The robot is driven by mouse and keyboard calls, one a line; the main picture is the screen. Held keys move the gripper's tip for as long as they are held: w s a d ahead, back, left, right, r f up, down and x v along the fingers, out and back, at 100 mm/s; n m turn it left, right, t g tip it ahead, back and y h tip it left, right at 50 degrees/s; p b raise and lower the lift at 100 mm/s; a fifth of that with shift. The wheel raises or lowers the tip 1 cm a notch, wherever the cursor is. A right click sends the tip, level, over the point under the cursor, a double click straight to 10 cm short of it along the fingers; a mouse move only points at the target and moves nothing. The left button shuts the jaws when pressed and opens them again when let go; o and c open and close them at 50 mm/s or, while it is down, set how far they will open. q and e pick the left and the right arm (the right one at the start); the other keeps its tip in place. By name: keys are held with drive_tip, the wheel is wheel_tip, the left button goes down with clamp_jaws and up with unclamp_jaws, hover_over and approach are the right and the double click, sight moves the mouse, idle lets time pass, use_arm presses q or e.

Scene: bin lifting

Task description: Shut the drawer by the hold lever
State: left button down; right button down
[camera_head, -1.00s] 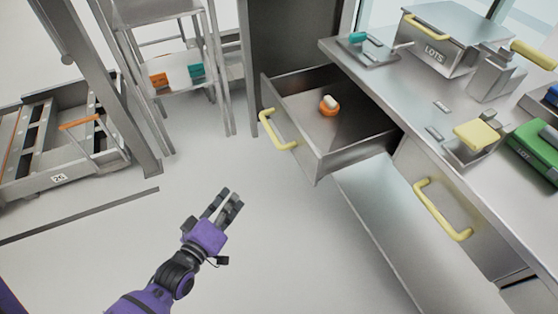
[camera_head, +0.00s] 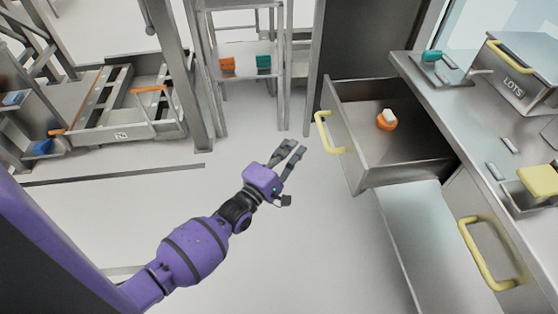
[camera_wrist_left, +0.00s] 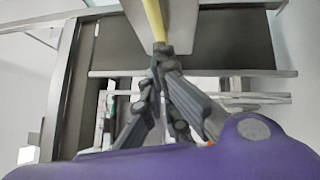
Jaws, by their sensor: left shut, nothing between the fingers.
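The open metal drawer (camera_head: 345,150) sticks out from under the counter, with its yellow handle (camera_head: 323,131) on its front. An orange and white item (camera_head: 386,120) lies inside it. A small lever with a teal grip (camera_head: 432,56) stands on the counter's far end, above this drawer. My left gripper (camera_head: 292,148) is shut and empty, in front of the drawer and a little left of the handle, apart from it in the head view. In the left wrist view, the yellow handle (camera_wrist_left: 155,20) lies just beyond the fingertips (camera_wrist_left: 160,52); contact is unclear. My right gripper is not in view.
Another yellow handle (camera_head: 490,255) is on the cabinet below. A shelf rack (camera_head: 245,85) and a trolley (camera_head: 120,120) stand behind. The floor before the drawer is clear.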

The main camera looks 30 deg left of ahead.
sight(388, 146)
use_arm(q)
drive_tip(key=w+d, duration=0.2)
drive_tip(key=d, duration=0.1)
drive_tip(key=shift+w+d+r+p, duration=0.2)
drive_tip(key=shift+r+p, duration=0.1)
drive_tip(key=shift+r, duration=0.05)
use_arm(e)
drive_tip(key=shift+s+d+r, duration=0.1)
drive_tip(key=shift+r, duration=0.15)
use_arm(q)
drive_tip(key=shift+d, duration=0.1)
